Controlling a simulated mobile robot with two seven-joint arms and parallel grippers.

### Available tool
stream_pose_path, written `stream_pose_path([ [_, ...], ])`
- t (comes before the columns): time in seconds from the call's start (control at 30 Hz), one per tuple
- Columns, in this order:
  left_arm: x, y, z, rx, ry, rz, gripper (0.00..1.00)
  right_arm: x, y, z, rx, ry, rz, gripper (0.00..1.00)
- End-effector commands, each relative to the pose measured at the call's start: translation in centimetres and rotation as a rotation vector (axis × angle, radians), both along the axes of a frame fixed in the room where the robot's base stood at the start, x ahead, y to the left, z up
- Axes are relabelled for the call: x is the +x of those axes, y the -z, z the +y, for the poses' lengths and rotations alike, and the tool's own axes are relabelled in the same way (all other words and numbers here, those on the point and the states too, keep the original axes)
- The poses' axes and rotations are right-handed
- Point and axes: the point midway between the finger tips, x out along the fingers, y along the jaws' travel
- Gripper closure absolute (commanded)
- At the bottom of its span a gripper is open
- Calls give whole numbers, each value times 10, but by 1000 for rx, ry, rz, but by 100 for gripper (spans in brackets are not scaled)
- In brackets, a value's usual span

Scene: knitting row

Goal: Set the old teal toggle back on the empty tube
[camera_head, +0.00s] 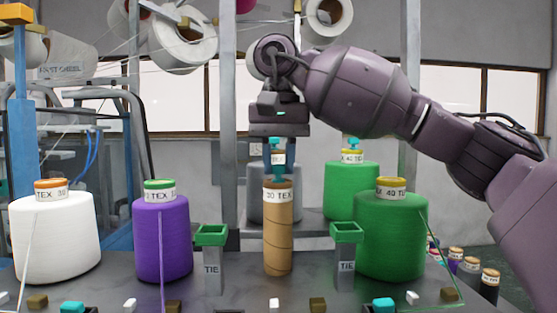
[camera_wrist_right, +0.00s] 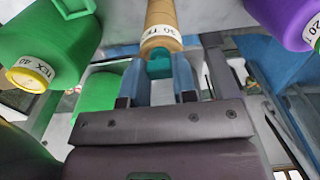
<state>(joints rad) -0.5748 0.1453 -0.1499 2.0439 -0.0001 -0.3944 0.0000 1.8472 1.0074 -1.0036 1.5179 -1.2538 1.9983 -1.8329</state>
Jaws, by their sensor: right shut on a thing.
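The brown empty tube (camera_head: 278,232) stands upright at the middle of the table, with a white label near its top. It also shows in the right wrist view (camera_wrist_right: 160,17). My right gripper (camera_head: 278,165) points down over the tube's top. It is shut on the teal toggle (camera_wrist_right: 159,68), which sits between its fingers at the tube's end. I cannot tell whether the toggle touches the tube. My left gripper is in neither view.
White (camera_head: 57,240), purple (camera_head: 150,245) and green (camera_head: 390,240) yarn cones stand around the tube. Grey posts with green tops, marked TIE, flank it at left (camera_head: 212,265) and right (camera_head: 345,270). Small blocks lie along the front. A grey upright stands behind left.

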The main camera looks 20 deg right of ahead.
Motion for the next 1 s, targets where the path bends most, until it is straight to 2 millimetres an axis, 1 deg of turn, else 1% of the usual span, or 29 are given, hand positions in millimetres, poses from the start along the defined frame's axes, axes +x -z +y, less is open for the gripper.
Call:
stream_pose_path([
  [0.03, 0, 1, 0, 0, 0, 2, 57, 1, 5, 0, -4, -1, 8, 87],
  [0.2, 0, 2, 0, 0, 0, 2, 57, 1, 6, 0, -4, -1, 11, 87],
  [0.23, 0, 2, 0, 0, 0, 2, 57, 1, 6, 0, -4, -1, 11, 69],
  [0.4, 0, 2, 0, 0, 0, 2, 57, 1, 5, 0, -4, -1, 9, 44],
  [0.73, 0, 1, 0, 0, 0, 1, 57, 1, 3, 0, -2, 0, 5, 44],
  [0.87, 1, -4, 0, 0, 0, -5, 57, 0, -13, 1, -2, 0, 1, 44],
  [1.0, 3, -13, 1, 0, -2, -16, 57, -1, -40, 1, -3, 1, -2, 44],
])
